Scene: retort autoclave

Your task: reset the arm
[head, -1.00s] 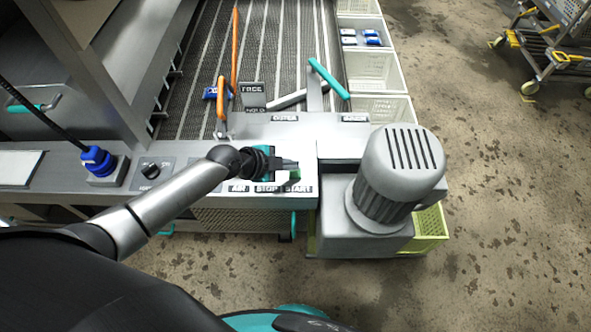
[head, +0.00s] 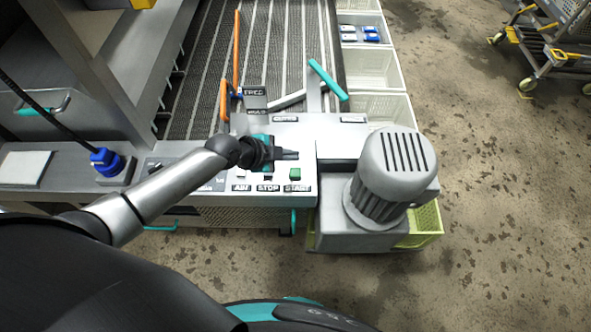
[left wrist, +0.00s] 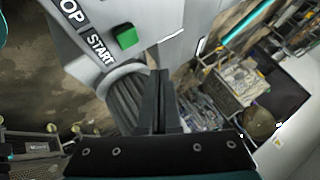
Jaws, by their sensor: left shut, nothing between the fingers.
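My left arm reaches in from the left in the head view. Its gripper (head: 291,155) is shut and empty, above the control panel (head: 214,184). The green START button (head: 294,174) is just below the fingertips in the head view. The button also shows in the left wrist view (left wrist: 127,38), left of and beyond the shut fingers (left wrist: 158,100). The STOP label (head: 268,188) and AIR label (head: 241,188) are to its left. My right gripper is not in view.
A grey motor (head: 393,170) stands right of the panel. A teal-handled lever (head: 328,80) and an orange-handled lever (head: 237,50) rise behind it. Pale crates (head: 372,72) line the conveyor (head: 275,50). A blue knob (head: 106,160) is at left.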

